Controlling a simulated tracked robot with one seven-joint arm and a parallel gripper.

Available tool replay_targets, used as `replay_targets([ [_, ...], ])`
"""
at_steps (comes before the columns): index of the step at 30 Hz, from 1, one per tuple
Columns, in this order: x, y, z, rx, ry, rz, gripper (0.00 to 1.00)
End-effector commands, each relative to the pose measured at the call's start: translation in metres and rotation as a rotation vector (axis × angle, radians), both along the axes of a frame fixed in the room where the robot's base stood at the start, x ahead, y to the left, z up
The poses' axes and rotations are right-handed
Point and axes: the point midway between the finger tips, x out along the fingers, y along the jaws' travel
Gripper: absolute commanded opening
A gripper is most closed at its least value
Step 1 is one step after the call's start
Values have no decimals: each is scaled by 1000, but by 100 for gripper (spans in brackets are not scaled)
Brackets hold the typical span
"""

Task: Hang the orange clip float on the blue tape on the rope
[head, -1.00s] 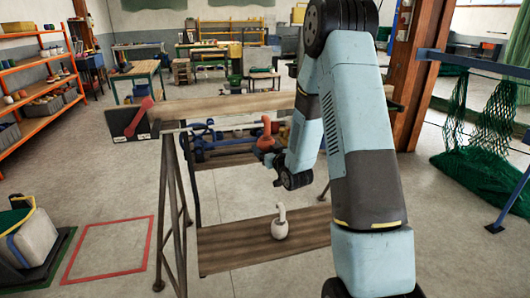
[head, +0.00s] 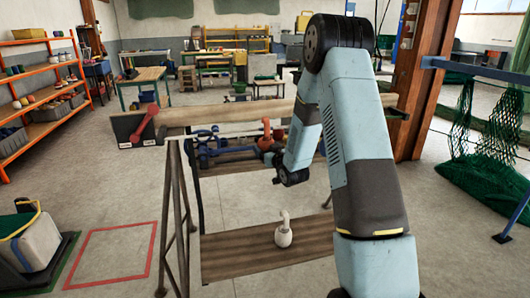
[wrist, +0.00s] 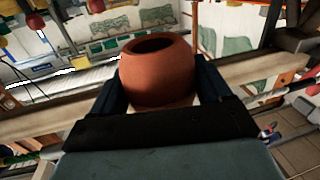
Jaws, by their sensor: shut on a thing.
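The orange clip float (head: 267,134) is held up at the far end of my arm, in front of the wooden rack. In the wrist view the orange float (wrist: 158,75) shows as a rounded body with a dark round opening, between the two dark jaws. My gripper (wrist: 160,98) is shut on it. A thin pale rope (head: 229,132) runs across the rack just below the top beam, left of the float. Blue shapes show near the rope, but I cannot tell which is the tape. The float looks apart from the rope; exact depth is unclear.
The rack's top beam (head: 205,115) spans behind the gripper. A white float (head: 283,235) stands on the lower plank (head: 235,262). A red object (head: 146,125) is at the rack's left end. Green netting (head: 485,165) hangs at right.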

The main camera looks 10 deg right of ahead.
Motion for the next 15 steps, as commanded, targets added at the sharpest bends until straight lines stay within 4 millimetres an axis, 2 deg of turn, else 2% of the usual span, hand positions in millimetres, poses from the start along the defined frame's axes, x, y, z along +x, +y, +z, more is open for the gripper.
replay_targets([
  [3,8,0,0,0,-1,0,46],
  [15,7,0,-24,1,1,0,46],
])
